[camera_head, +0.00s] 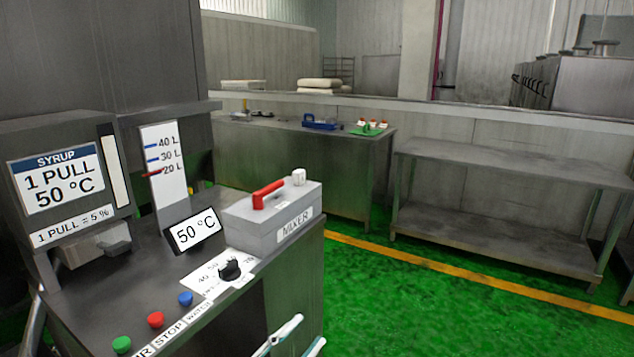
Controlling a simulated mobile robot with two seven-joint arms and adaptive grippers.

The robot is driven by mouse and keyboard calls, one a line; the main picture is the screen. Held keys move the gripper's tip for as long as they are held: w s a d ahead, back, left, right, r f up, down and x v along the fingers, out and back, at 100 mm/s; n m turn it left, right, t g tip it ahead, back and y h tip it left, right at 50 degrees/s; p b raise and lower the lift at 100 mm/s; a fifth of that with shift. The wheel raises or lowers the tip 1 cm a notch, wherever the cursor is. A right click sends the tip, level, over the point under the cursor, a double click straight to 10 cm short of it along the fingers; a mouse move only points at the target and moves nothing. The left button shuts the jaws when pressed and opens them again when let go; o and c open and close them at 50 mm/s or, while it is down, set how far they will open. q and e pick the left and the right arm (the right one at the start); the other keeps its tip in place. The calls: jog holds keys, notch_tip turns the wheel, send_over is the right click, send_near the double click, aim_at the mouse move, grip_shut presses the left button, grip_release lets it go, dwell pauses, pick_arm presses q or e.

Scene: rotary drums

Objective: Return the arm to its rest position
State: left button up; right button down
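Two pale bars with teal edges (284,331) rise from the bottom edge, in front of the mixer console (293,272). They may be part of my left gripper or arm, but too little shows to be sure. I cannot see clear fingertips, a grip or a held thing. My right gripper is not in view. The rest position itself is not marked in the picture.
On the console are a syrup dispenser (60,185), a mixer box with a red lever (268,194), a dial (230,268) and coloured buttons (155,319). A steel table (520,164) stands right. Green floor (400,310) is clear.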

pick_arm(q)
jog(key=s+a+f+n+y, duration=0.1)
jog(key=a+f+n+y, duration=0.3)
jog(key=f, duration=0.4)
jog(key=s+a+f+n+y, duration=0.1)
jog(key=a+f+n+y, duration=0.35)
jog(key=f, duration=0.45)
jog(key=s+a+f+n+g+y, duration=0.2)
jog(key=s+a+f, duration=0.2)
jog(key=s+f, duration=0.2)
jog(key=s+a+f+n+g+y, duration=0.2)
jog(key=s+a+f, duration=0.2)
jog(key=s+f, duration=0.3)
notch_tip(320, 180, down, 4)
jog(key=shift+a+r+g, duration=0.25)
jog(key=shift+a+g, duration=0.15)
jog(key=shift+s, duration=0.1)
